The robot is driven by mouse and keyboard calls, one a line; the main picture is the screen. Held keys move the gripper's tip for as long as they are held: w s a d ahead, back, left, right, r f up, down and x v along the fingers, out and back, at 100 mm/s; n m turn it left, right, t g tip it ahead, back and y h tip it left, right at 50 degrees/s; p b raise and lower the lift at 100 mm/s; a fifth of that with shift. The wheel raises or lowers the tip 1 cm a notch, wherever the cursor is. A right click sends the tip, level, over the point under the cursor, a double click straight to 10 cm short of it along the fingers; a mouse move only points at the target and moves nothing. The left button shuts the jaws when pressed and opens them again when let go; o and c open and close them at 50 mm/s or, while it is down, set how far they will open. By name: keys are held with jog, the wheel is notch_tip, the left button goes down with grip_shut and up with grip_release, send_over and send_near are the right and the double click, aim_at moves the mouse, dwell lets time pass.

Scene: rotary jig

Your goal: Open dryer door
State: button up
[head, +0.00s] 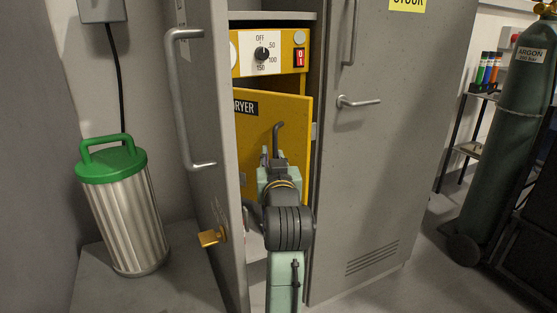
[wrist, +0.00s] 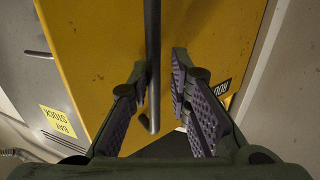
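The yellow dryer (head: 243,54) stands inside a grey cabinet, with a dial and a red switch on its top panel. Its yellow door (head: 297,120), labelled DRYER, looks slightly ajar, its right edge swung outward. The door also fills the middle of the wrist view (wrist: 105,60). A grey bar handle (head: 278,133) is on the door. My gripper (head: 271,160) is at the handle's lower part. In the wrist view the handle (wrist: 152,60) runs between my open fingers (wrist: 160,75), nearer the left one, with a gap to the right one.
The right cabinet door (head: 385,170) is beside my arm. A green-lidded metal canister (head: 125,205) stands at left. A gas cylinder (head: 515,130) is at far right.

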jog(key=shift+o, duration=0.7)
jog(key=shift+a, duration=0.55)
jog(key=shift+o, duration=1.1)
jog(key=shift+d+f, duration=0.1)
jog(key=shift+d, duration=0.15)
jog(key=shift+s+d, duration=0.15)
jog(key=s, duration=0.7)
jog(key=shift+d, duration=0.35)
jog(key=shift+c, duration=0.4)
